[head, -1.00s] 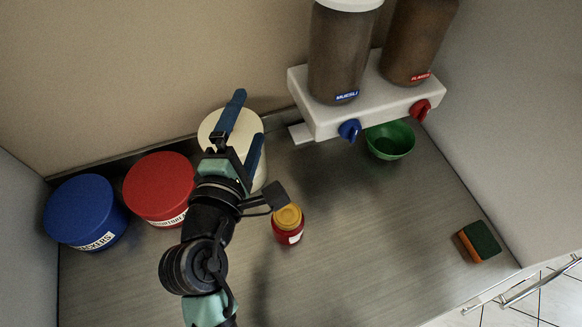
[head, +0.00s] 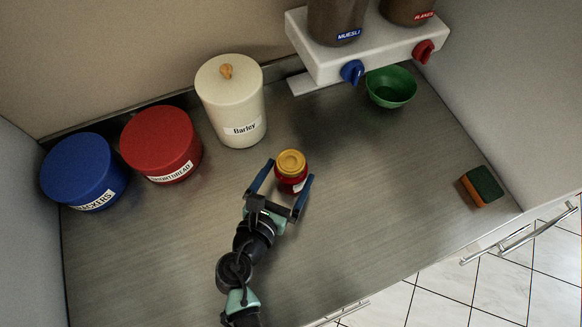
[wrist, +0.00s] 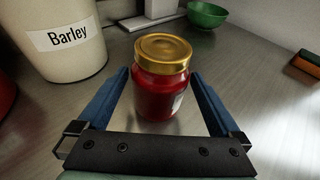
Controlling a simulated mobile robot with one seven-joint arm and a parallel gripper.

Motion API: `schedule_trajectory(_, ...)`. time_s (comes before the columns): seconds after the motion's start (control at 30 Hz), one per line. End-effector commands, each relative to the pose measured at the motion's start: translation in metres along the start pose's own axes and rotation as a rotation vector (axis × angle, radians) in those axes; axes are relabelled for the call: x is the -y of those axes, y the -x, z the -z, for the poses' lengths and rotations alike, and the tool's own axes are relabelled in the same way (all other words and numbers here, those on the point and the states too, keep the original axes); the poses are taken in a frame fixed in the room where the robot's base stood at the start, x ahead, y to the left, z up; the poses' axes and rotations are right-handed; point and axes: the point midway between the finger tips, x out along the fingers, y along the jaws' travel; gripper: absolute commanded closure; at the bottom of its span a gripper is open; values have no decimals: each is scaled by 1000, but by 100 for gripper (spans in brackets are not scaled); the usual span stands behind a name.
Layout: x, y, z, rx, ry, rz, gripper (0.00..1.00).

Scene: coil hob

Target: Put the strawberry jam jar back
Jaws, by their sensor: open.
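The strawberry jam jar (head: 291,167) is a small red jar with a gold lid. It stands upright on the metal counter, in front and to the right of the Barley canister. My gripper (head: 287,176) is open, with one blue finger on each side of the jar. In the wrist view the jar (wrist: 162,85) stands between and slightly beyond the fingertips of my gripper (wrist: 165,82), with visible gaps on both sides. The jar's label shows only partly at its right side.
A cream Barley canister (head: 230,105), a red canister (head: 160,145) and a blue canister (head: 84,175) line the back left. A white dispenser (head: 370,50) with two knobs overhangs a green bowl (head: 391,88). A sponge (head: 482,187) lies at right. The front counter is clear.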

Motion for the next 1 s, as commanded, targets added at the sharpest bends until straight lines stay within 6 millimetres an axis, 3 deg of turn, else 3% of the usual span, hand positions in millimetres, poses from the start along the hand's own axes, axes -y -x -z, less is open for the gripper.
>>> schedule_trajectory(0.4, 0, -48, -2, 1, -3, 1, 0)
schedule_trajectory(0.7, 0, -54, -2, 0, -3, -1, 0)
schedule_trajectory(1.0, 0, -53, -2, 0, -3, -1, 52)
